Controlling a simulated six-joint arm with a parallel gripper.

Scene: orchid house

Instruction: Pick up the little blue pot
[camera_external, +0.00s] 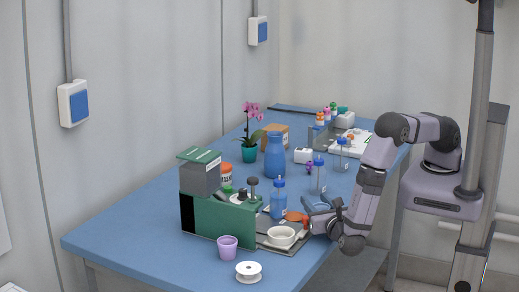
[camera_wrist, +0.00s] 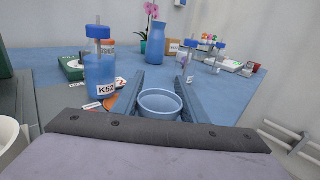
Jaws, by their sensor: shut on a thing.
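The little blue pot (camera_wrist: 160,104) is a round, open-topped cup between the two blue fingers of my gripper (camera_wrist: 161,92) in the wrist view. The fingers are shut on it, one on each side. Its inside looks empty and its lower part is hidden by the gripper body. In the external view my gripper (camera_external: 318,208) is low over the near right edge of the table, and the pot is hard to separate from the fingers there. I cannot tell whether the pot touches the table.
A blue bottle (camera_external: 278,200) with a blue cap stands close to the left of my gripper. A white bowl (camera_external: 281,236) sits on the green machine's base (camera_external: 210,219). A lilac pot (camera_external: 228,248) and white spool (camera_external: 248,272) stand in front. A tall blue vase (camera_external: 275,158) stands behind.

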